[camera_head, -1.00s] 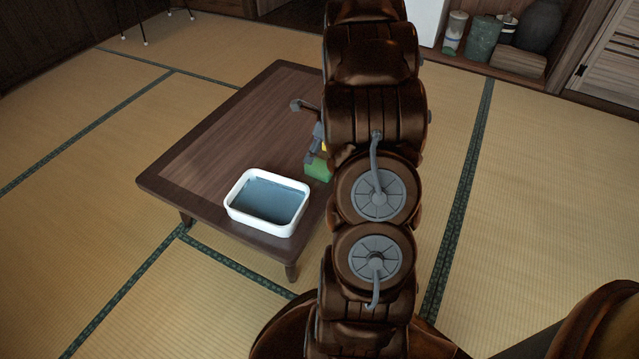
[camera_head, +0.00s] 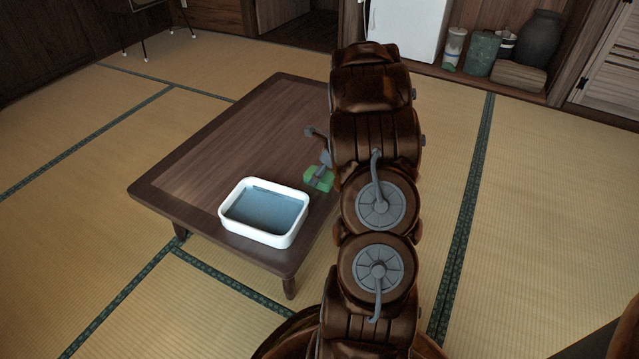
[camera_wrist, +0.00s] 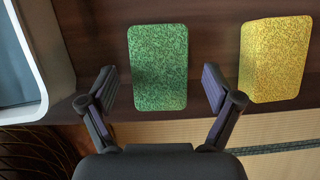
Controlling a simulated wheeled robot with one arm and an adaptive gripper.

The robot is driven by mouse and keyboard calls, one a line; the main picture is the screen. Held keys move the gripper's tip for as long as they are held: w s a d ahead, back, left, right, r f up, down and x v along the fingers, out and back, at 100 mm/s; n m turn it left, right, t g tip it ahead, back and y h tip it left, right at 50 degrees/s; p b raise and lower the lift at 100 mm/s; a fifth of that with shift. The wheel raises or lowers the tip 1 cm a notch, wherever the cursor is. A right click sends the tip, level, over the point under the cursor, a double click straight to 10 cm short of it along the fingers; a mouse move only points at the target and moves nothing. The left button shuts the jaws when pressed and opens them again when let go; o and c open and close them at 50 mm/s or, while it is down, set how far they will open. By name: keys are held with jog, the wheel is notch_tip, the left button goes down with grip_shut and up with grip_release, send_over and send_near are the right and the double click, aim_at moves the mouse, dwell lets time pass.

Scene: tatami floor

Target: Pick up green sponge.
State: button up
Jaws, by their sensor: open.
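The green sponge (camera_wrist: 158,66) lies flat on the dark wooden table (camera_wrist: 205,28) in the wrist view. In the head view the green sponge (camera_head: 318,178) is partly hidden by my gripper and arm. My gripper (camera_wrist: 159,82) is open and empty, with one finger on either side of the sponge's near half in the wrist view. The frames do not show whether the fingers touch the sponge. In the head view my gripper (camera_head: 322,150) shows only in part beside my arm.
A yellow sponge (camera_wrist: 275,58) lies to the right of the green one in the wrist view. A white basin (camera_head: 228,222) with bluish contents stands on the table's near side, left of the sponge. The table's near edge is close to my gripper.

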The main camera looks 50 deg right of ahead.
jog(key=shift+x, duration=1)
jog(key=shift+c, duration=0.3)
jog(key=c, duration=0.7)
jog(key=shift+c, duration=0.3)
